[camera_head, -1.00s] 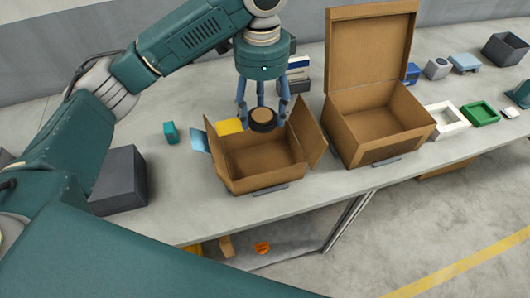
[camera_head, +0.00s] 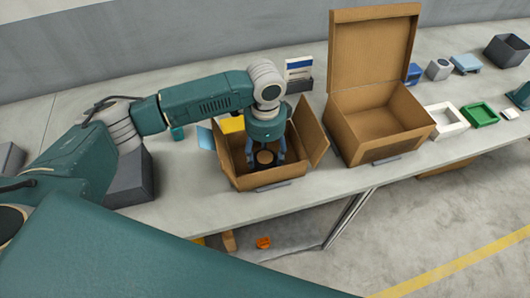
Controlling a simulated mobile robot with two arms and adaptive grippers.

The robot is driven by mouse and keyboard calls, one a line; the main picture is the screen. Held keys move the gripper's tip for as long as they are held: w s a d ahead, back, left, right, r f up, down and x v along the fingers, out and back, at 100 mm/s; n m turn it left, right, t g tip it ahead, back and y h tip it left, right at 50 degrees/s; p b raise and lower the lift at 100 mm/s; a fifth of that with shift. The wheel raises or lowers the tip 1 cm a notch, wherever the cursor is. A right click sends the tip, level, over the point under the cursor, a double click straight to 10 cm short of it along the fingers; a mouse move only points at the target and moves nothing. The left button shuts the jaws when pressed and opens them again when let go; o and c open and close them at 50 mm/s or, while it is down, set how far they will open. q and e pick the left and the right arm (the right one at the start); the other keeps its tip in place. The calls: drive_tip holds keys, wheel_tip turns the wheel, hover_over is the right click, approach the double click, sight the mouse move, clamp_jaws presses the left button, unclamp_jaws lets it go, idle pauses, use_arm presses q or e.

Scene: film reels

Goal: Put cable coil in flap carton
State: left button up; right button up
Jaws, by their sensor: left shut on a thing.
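The flap carton (camera_head: 272,184) is the open brown box with its side flaps spread, standing near the front edge of the table. My left gripper (camera_head: 265,156) reaches down into it from above, fingers pointing down. It is shut on the cable coil (camera_head: 264,167), a dark ring with a tan centre. The coil is inside the carton's opening, below the rim. I cannot tell whether it touches the carton floor. My right gripper is not in view.
A larger brown box (camera_head: 376,149) with a raised lid stands close on the right. A grey bin (camera_head: 130,178) is at the left, partly behind my arm. A white tray (camera_head: 447,131) and a green tray (camera_head: 480,122) lie farther right. Bare table lies in front of the bin.

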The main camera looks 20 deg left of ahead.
sight(265, 157)
use_arm(q)
drive_tip(key=shift+f, duration=0.1)
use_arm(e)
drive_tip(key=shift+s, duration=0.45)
use_arm(q)
drive_tip(key=o, duration=1.2)
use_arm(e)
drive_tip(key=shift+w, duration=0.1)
use_arm(q)
drive_tip(key=shift+r, duration=0.2)
wheel_tip(265, 157, up, 12)
drive_tip(key=b, duration=0.2)
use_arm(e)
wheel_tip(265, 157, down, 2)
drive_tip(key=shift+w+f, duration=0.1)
